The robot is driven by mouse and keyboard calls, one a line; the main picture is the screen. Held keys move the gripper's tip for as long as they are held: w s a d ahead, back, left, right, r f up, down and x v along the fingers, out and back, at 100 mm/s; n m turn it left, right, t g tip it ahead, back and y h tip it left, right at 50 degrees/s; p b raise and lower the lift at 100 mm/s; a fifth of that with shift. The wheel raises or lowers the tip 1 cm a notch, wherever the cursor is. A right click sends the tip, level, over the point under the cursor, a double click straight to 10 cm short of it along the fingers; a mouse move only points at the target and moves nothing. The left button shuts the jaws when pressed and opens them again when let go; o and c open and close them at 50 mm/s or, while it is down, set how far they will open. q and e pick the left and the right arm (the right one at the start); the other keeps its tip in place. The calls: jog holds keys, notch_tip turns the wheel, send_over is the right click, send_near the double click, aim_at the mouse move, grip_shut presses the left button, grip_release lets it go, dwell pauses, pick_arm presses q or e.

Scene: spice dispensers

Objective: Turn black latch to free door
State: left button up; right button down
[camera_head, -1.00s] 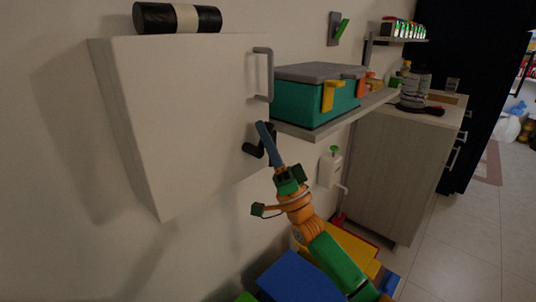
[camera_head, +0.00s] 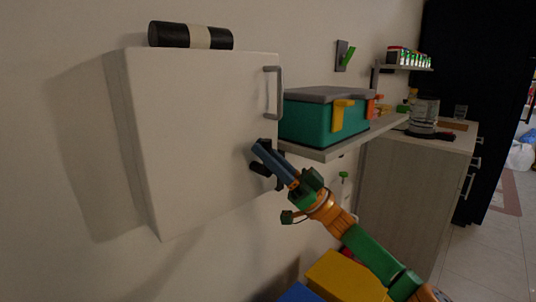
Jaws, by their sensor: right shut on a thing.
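A white wall cabinet with a closed door (camera_head: 205,130) fills the left of the head view. A grey bar handle (camera_head: 280,92) is at the door's upper right edge. The black latch (camera_head: 260,169) is at the door's right edge, below the handle, with its lower arm pointing left. My right gripper (camera_head: 260,150) comes in from the lower right. Its blue-grey fingers are at the latch and shut on it; they hide part of it. My left gripper is not in view.
A black cylinder with a pale band (camera_head: 198,37) lies on top of the cabinet. A teal box with a grey lid (camera_head: 310,117) sits on a shelf (camera_head: 330,151) just right of the latch. Yellow (camera_head: 345,277) and blue bins are below my right arm. A counter cabinet (camera_head: 415,185) stands farther right.

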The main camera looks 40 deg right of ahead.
dwell(0.4)
jog(key=c, duration=1)
grip_release()
jog(key=shift+a, duration=0.15)
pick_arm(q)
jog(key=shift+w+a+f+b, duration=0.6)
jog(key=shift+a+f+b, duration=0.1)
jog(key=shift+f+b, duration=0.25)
pick_arm(e)
jog(key=v, duration=0.7)
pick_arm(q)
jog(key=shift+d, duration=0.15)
